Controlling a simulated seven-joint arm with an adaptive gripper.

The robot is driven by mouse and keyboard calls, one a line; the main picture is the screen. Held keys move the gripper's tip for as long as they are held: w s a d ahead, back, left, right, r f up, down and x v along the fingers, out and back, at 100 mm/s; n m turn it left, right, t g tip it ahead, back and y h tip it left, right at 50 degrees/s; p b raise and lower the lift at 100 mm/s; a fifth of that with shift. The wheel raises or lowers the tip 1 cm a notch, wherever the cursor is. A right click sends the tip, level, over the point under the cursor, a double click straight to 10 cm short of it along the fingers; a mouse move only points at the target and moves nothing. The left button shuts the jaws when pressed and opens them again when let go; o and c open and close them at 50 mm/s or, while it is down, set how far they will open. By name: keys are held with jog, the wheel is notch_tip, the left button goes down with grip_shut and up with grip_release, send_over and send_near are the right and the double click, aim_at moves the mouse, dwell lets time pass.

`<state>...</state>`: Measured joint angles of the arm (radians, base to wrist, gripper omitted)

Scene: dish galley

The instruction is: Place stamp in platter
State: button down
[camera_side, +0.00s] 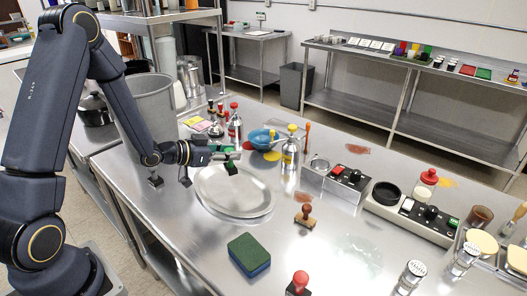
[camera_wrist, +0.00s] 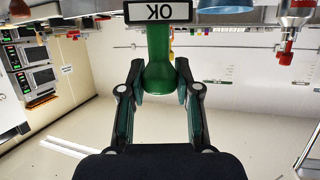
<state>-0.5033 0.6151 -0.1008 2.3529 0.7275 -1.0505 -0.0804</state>
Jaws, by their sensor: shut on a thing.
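My gripper (camera_side: 222,157) is shut on a green-handled stamp (camera_side: 231,168), above the far part of the round metal platter (camera_side: 238,203). In the wrist view, my gripper's fingers (camera_wrist: 160,82) close on both sides of the stamp's green handle (camera_wrist: 158,48); its base bears a white label reading "OK", which appears upside down. The platter lies flat and looks empty on the steel table. I cannot tell whether the stamp touches it.
A wooden-handled stamp (camera_side: 305,214) stands right of the platter, and a green and blue sponge (camera_side: 249,255) lies in front. A grey bin (camera_side: 148,110) is at the back left.

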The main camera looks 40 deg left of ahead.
aim_at(231, 173)
notch_tip(231, 173, down, 7)
jog(key=shift+f, duration=0.15)
jog(key=shift+f, duration=0.1)
jog(key=c, duration=0.8)
grip_release()
